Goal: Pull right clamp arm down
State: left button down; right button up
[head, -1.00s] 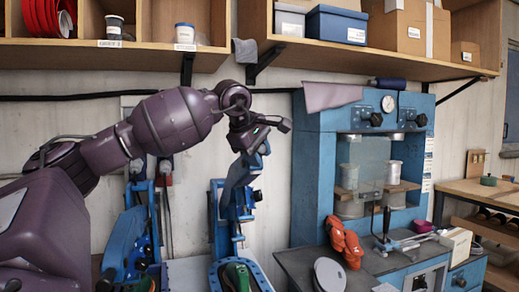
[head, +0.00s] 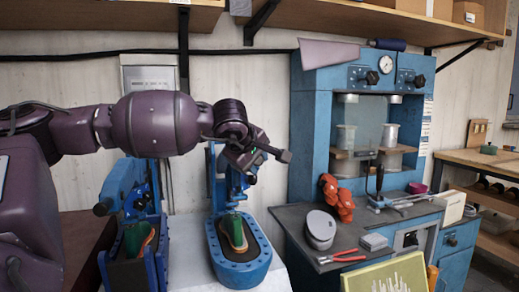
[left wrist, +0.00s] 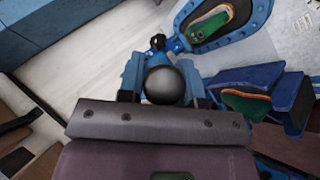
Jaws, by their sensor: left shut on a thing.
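The right clamp (head: 265,272) is a blue fixture with an oval base, holding a green and tan sandal sole (head: 236,232). Its blue clamp arm (head: 222,172) stands over the sole, with its pressing end a little above it. My left gripper (head: 252,160) is at the top of this arm. In the left wrist view, my left gripper (left wrist: 163,98) is shut on the dark round knob (left wrist: 164,84) of the clamp arm. The right clamp base (left wrist: 266,8) shows beyond it with its sole (left wrist: 208,24). My right gripper is not in view.
The left clamp (head: 122,185), also blue with a green sole (head: 138,238), stands close by on the left. A blue press (head: 310,135) stands to the right. On its grey bench are a grey cap-like object (head: 320,228), orange gloves (head: 338,198) and red-handled pliers (head: 345,257).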

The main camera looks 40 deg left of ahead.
pick_arm(q)
notch_tip(320, 180, down, 10)
jog(key=d+t+y+b, duration=0.1)
jog(key=b, duration=0.2)
jog(key=shift+s+d+m, duration=0.2)
jog(key=shift+s+m, duration=0.1)
jog(key=shift+s, duration=0.1)
jog(key=shift+f, duration=0.15)
jog(key=c, duration=0.9)
grip_release()
jog(key=shift+r, duration=0.3)
jog(key=p+v, duration=0.3)
jog(key=v, duration=0.7)
jog(key=shift+s+d+r, duration=0.1)
jog(key=shift+s+d, duration=0.15)
jog(key=shift+s, duration=0.05)
